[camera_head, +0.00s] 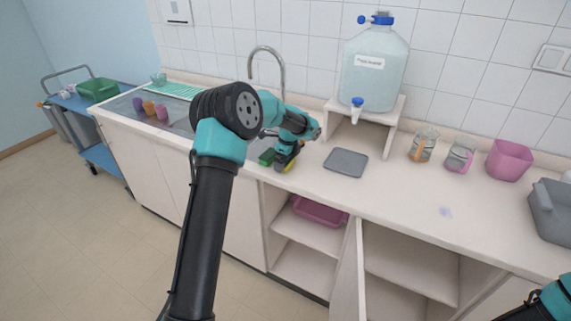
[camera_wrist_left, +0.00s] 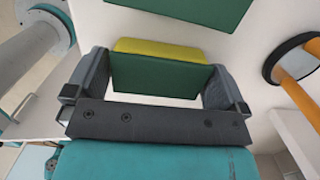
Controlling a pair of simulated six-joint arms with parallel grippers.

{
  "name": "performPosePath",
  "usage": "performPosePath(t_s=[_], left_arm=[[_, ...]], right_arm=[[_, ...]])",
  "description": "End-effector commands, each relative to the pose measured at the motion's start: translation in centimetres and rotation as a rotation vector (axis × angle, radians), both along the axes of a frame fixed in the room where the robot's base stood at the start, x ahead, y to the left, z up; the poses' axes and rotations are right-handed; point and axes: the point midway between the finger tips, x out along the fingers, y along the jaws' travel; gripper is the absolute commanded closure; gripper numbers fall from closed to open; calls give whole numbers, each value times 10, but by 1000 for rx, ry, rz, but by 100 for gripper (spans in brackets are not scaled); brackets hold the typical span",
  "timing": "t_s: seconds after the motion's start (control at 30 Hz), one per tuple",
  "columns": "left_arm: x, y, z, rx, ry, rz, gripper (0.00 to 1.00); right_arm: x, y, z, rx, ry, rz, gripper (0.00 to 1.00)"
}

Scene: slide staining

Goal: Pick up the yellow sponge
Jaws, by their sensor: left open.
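The yellow sponge (camera_wrist_left: 160,50) has a dark green face and sits between the fingers of my left gripper (camera_wrist_left: 157,66) in the left wrist view. The fingers are spread on either side of it, with a visible gap at least on the left; contact on the right is hard to tell. In the head view, my left gripper (camera_head: 287,157) is low over the counter near the sink, and a bit of the yellow sponge (camera_head: 290,167) shows under it. A second green piece (camera_head: 266,157) lies just left of the gripper. My right gripper is out of view.
A grey tray (camera_head: 346,162) lies right of the gripper. A water dispenser (camera_head: 375,75) stands on a white stand (camera_head: 391,128) behind it. A faucet (camera_head: 283,72) rises behind my arm. Beakers (camera_head: 422,146) and a pink container (camera_head: 508,160) stand farther right. A cabinet door (camera_head: 348,270) hangs open below.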

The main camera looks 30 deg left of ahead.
Motion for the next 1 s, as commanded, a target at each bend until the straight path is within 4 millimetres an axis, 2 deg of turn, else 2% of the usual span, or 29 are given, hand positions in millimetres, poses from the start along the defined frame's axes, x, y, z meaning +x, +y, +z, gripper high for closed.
performPosePath(t_s=[0.47, 0.8, 0.87, 1.0], left_arm=[[0, 0, -1, 0, 0, 0, 0], [0, 0, -1, 0, 0, 0, 32], [0, 0, -1, 0, 0, 0, 36], [0, 0, -1, 0, 0, 0, 36]], right_arm=[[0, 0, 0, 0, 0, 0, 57], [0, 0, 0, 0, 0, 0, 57], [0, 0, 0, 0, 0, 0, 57], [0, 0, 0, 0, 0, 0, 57]])
